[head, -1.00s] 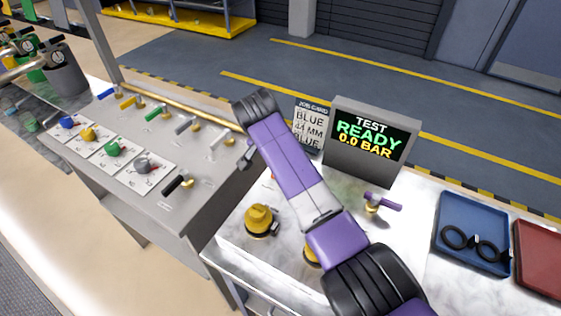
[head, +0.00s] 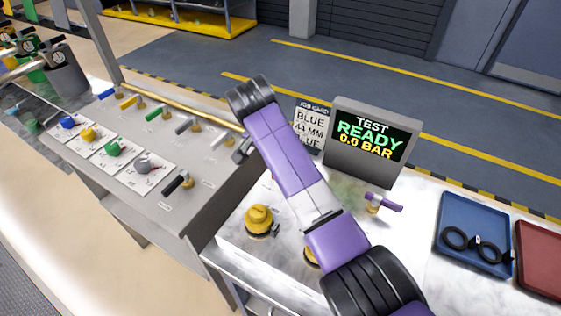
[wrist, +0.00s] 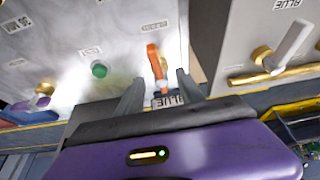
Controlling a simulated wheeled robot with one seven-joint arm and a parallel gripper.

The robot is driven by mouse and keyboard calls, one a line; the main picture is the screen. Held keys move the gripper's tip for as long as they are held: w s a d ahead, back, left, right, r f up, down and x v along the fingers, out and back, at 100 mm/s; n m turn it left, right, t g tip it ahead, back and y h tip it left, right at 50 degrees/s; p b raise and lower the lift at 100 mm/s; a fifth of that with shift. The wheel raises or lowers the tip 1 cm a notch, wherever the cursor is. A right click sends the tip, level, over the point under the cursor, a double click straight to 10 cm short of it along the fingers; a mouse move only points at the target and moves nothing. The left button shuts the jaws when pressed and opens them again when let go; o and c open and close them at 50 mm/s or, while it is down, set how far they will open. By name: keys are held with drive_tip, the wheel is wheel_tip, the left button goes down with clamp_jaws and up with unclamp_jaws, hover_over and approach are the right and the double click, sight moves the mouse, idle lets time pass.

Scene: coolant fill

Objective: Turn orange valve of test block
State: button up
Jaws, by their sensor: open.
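The orange valve handle (wrist: 154,62) shows in the wrist view, on a brass fitting on the pale top of the test block (wrist: 65,40). My gripper (wrist: 158,78) is open, with one finger on each side of the orange valve's near end. I cannot tell whether either finger touches it. In the head view my arm hides the orange valve and most of the gripper.
A test screen (head: 370,140) reading READY, 0.0 BAR stands behind the block, beside a job card (head: 309,128). A grey panel (head: 205,210) with several coloured valves is at left. A blue tray (head: 470,212) with black rings and a red tray (head: 540,262) are at right.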

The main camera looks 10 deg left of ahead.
drive_tip(key=shift+v, duration=2.3)
drive_tip(key=shift+f, duration=0.1)
